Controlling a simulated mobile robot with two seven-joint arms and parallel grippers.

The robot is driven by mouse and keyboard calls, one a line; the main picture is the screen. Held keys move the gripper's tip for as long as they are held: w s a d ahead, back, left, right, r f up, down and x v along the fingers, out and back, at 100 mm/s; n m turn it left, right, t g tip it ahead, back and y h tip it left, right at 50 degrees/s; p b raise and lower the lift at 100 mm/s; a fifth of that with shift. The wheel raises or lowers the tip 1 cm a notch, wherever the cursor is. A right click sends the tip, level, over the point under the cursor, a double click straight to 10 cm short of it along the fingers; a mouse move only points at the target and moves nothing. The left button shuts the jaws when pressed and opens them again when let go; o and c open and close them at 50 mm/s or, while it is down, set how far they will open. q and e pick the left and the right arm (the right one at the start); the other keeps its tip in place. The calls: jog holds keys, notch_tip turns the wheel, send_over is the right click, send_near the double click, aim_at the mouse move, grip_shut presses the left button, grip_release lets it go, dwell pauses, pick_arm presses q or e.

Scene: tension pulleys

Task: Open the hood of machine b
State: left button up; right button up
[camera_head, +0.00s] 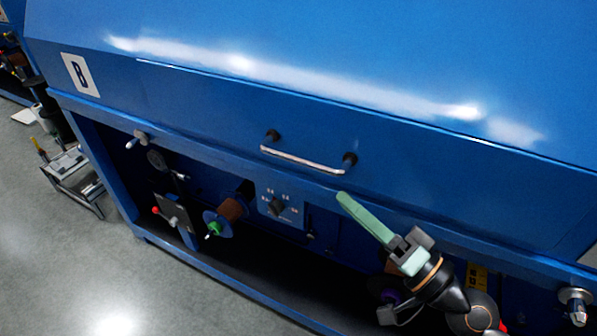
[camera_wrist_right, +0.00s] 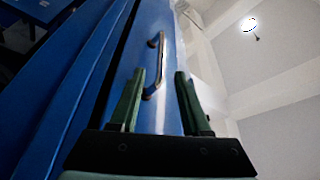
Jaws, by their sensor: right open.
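Machine b's blue hood (camera_head: 330,60) is down, its lower edge close along the blue frame; a white plate marked B (camera_head: 80,74) is at its left end. A silver bar handle (camera_head: 300,160) with dark end mounts is on the hood's lower front. My right gripper (camera_head: 343,196) is just below and right of the handle's right end, not touching it. In the right wrist view its green fingers (camera_wrist_right: 159,74) are apart and empty, with the handle (camera_wrist_right: 152,65) beyond them, nearer the left finger. My left gripper is out of view.
Below the hood, an open bay holds a brown spool (camera_head: 232,208), a control panel (camera_head: 281,207) and small knobs. A metal stand (camera_head: 72,166) is on the grey floor at left. The floor (camera_head: 60,270) at lower left is clear.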

aim_at(299, 157)
jog(key=p+x, duration=0.2)
jog(key=x, duration=0.3)
jog(key=shift+r+p, duration=0.4)
jog(key=x, duration=0.2)
jog(key=p+x, duration=0.1)
jog(key=x, duration=0.3)
jog(key=shift+w+a+f, duration=0.25)
jog(key=shift+w+a, duration=0.05)
jog(key=shift+w+a+p, duration=0.2)
jog(key=shift+w+p, duration=0.05)
jog(key=shift+p, duration=0.05)
jog(key=shift+c, duration=0.2)
jog(key=c, duration=0.4)
grip_shut()
